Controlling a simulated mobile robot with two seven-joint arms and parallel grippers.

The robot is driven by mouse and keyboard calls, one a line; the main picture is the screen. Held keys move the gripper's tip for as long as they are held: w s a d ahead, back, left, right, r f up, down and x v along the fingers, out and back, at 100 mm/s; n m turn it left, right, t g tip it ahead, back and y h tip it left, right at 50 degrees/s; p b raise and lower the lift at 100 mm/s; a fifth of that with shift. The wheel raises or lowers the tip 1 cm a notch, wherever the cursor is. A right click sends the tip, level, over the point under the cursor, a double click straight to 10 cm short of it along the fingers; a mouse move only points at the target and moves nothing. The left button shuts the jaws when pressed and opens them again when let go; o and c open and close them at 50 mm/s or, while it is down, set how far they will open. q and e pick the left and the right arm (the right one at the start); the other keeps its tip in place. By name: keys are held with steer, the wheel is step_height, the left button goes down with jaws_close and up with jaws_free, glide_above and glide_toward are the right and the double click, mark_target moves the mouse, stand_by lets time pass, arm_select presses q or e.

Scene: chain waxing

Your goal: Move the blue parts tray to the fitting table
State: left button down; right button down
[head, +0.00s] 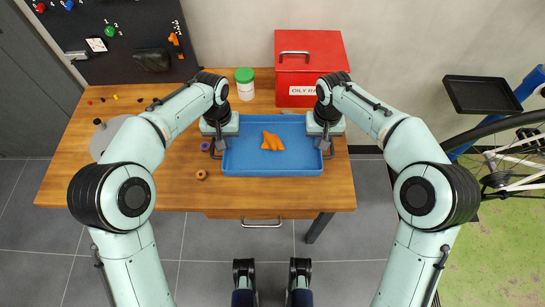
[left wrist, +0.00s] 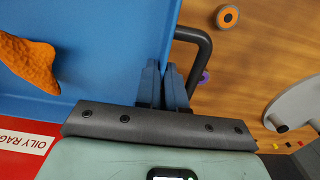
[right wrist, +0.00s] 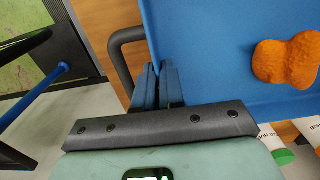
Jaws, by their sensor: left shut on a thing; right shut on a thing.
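The blue parts tray (head: 245,165) is over the wooden table (head: 120,185), with an orange lumpy thing (head: 272,141) in it. I cannot tell if the tray touches the tabletop. My left gripper (head: 217,146) is shut on the tray's left dark handle, which shows in the left wrist view (left wrist: 205,45). My right gripper (head: 325,145) is shut on the right dark handle, which shows in the right wrist view (right wrist: 122,50). The tray looks level. I cannot tell whether this wooden table is the fitting table; no other table is in view.
A red oily-rag box (head: 310,55) and a green-lidded white jar (head: 245,84) stand behind the tray. A grey disc (head: 105,135) and an orange ring (head: 201,174) are to its left. A bike and a black tray on a blue stand (head: 482,95) are at right.

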arm_select(q)
steer(key=shift+d, duration=0.1)
